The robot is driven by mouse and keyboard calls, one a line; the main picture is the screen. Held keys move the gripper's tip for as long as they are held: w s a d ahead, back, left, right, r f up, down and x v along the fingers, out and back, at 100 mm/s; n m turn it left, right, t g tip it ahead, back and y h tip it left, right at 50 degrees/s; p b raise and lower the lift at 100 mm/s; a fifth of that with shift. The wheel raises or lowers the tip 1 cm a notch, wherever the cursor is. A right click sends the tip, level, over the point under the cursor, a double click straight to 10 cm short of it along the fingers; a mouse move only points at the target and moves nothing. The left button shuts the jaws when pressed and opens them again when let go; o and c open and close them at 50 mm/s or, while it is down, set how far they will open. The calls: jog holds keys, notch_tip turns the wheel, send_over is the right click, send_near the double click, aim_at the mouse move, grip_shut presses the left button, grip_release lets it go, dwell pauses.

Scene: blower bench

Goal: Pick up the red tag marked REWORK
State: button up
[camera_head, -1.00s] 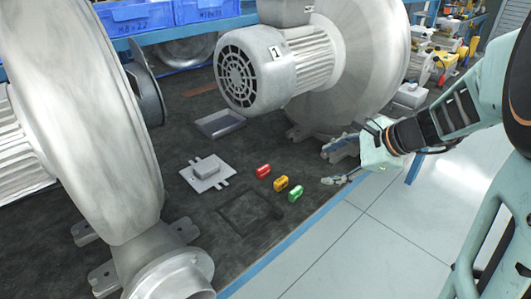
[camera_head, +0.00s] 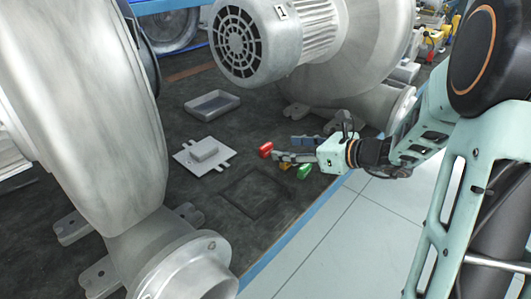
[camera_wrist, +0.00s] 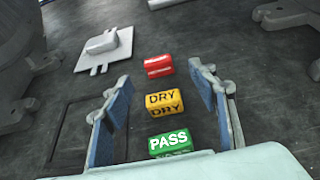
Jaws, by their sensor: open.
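The red tag (camera_head: 266,150) lies on the dark bench mat in the head view. In the wrist view the red tag (camera_wrist: 158,66) is the farthest of three tags in a row, just beyond my fingertips; its lettering is too small to read. The yellow tag (camera_wrist: 164,102) reads DRY and lies between my fingers. The green tag (camera_wrist: 170,143) reads PASS and lies nearest my palm. In the head view my gripper (camera_head: 282,148) hangs over the row, partly hiding the yellow tag (camera_head: 285,167), with the green tag (camera_head: 304,171) beside it. My gripper is open and empty.
A grey plate with a raised block (camera_head: 204,153) and a shallow grey tray (camera_head: 211,104) lie left of the tags. Large grey blowers stand at the left (camera_head: 85,110) and behind (camera_head: 350,65). A square outline (camera_head: 254,193) marks clear mat in front.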

aim_at(269, 147)
jog(key=b+x, duration=0.2)
jog(key=x, duration=0.4)
jog(key=shift+s+a+f, duration=0.1)
jog(key=shift+a+f, duration=0.05)
jog(key=shift+a, duration=0.15)
jog(key=shift+w+a+f, duration=0.1)
jog(key=shift+w+a, duration=0.2)
jog(key=shift+c, duration=0.5)
jog(key=c, duration=1)
